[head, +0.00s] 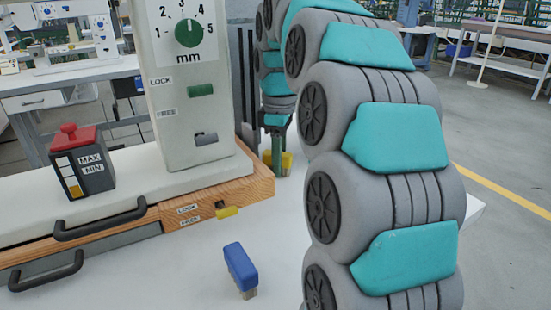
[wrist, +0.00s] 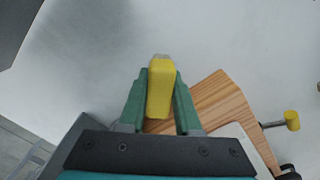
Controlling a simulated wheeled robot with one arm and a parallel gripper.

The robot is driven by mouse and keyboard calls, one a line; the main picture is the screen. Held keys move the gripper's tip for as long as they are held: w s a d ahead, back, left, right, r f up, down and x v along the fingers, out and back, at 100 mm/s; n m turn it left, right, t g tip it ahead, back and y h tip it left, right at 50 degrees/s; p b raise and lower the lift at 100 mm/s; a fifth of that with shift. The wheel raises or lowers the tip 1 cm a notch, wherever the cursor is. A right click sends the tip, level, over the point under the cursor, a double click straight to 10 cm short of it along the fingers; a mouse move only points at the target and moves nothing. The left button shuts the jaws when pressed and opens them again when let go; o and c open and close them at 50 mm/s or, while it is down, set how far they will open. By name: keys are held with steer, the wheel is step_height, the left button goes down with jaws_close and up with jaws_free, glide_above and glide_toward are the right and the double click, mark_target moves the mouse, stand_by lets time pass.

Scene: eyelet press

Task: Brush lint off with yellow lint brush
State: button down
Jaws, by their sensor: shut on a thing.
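My gripper (wrist: 160,96) has its two green fingers shut on the yellow lint brush (wrist: 160,82), a yellow block with a pale end showing at its far tip. In the head view the yellow lint brush (head: 287,163) is low over or on the white table, behind the press's wooden base; I cannot tell whether it touches the table. My gripper (head: 277,150) is partly hidden there by my arm. No lint can be made out in either view.
The press (head: 180,110) has a green dial, lock sliders and a wooden base (head: 225,195) with a yellow knob (head: 228,212). A red-topped max/min box (head: 80,165) sits left, above black handles (head: 100,222).

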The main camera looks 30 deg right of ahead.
mark_target(286, 181)
steer(key=shift+s+b, duration=0.3)
steer(key=shift+s, duration=1.35)
steer(key=shift+w+p, duration=0.6)
steer(key=shift+w, duration=2.2)
steer(key=shift+s+b, duration=0.55)
steer(key=shift+s, duration=2.25)
steer(key=shift+r, duration=0.1)
steer(key=shift+r+p, duration=0.6)
steer(key=shift+r, duration=2.35)
